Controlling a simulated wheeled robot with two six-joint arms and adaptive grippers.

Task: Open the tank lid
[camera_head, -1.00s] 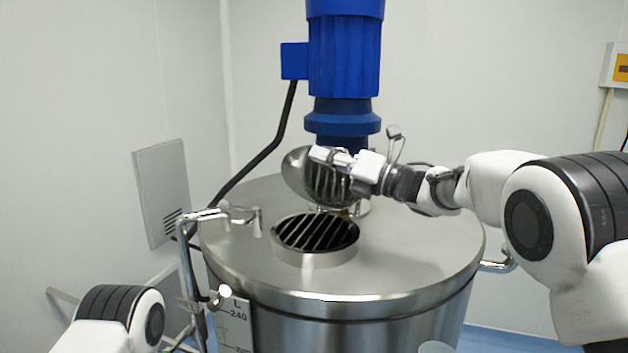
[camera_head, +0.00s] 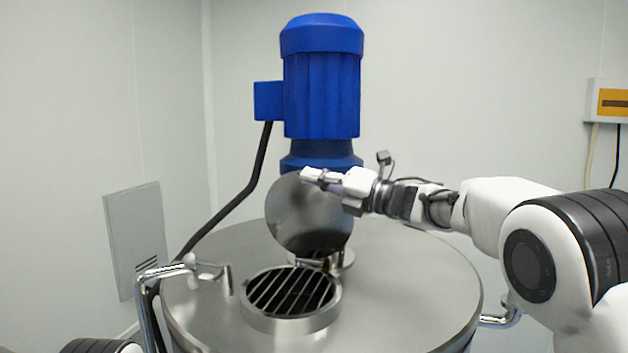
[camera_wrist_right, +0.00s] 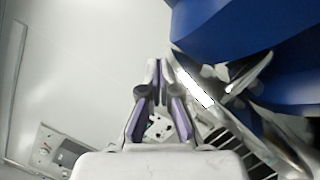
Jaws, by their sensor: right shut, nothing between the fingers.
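The steel tank (camera_head: 400,290) has a round opening with a barred grate (camera_head: 290,292) in its flat top. The round, shiny tank lid (camera_head: 308,222) stands raised behind the opening, close to upright, in front of the blue motor. My right gripper (camera_head: 308,174) is shut and empty at the lid's upper right edge; I cannot tell whether it touches. In the right wrist view its fingertips (camera_wrist_right: 158,66) are together, with the lid's metal edge (camera_wrist_right: 200,88) just right of them. My left gripper is out of view; only a bit of my left arm shows at the bottom left.
The blue motor (camera_head: 322,80) stands right behind the lid. A bent steel handle (camera_head: 165,272) with a clamp rises at the tank's left edge. Another handle (camera_head: 500,318) is at the right rim. A wall panel (camera_head: 137,240) is at left and a control box (camera_head: 607,102) at right.

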